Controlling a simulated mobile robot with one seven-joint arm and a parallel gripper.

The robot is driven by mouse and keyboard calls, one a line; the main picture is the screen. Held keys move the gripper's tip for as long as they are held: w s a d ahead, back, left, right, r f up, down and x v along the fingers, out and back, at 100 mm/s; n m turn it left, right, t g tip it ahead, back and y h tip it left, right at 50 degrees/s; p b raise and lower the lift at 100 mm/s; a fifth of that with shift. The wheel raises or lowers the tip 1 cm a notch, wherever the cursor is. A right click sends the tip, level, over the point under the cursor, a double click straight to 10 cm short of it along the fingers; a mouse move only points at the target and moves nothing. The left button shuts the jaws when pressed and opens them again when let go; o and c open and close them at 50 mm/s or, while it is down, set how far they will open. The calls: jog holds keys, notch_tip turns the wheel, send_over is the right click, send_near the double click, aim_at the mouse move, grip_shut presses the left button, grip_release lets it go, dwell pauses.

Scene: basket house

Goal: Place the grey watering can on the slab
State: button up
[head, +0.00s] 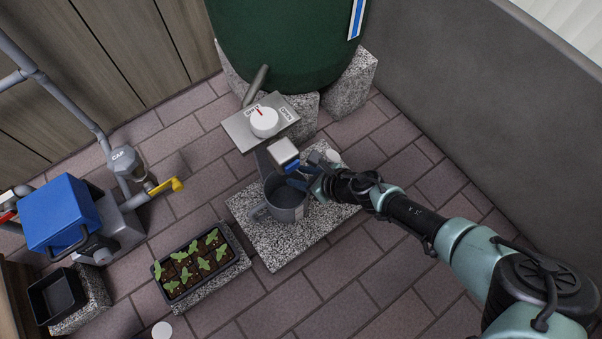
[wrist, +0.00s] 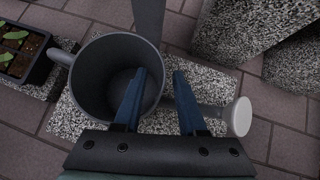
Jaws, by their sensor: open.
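The grey watering can (head: 287,212) stands upright on the speckled stone slab (head: 290,246), with its handle toward the left. In the wrist view the can (wrist: 95,65) shows its open top, and its spout ends in a pale round rose (wrist: 241,116) on the right. My gripper (head: 298,179) is at the can's rim on the spout side. In the wrist view my gripper's blue fingers (wrist: 160,73) are apart, the left one over or inside the opening and the right one outside the wall. Whether a finger touches the can is unclear.
A tap plate with a white dial (head: 264,122) and a green barrel (head: 285,45) on stone blocks stand behind the slab. A seedling tray (head: 206,285) is at the front left. A blue box (head: 60,213) and pipes are farther left. Paving to the right is clear.

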jog(key=shift+r, duration=0.1)
jog(key=shift+s+d+r+p, duration=0.1)
jog(key=shift+d+r+p, duration=0.05)
jog(key=shift+r+p, duration=0.15)
jog(key=p+v, duration=0.7)
jog(key=v, duration=0.4)
jog(key=shift+s+d, duration=0.1)
jog(key=shift+s, duration=0.05)
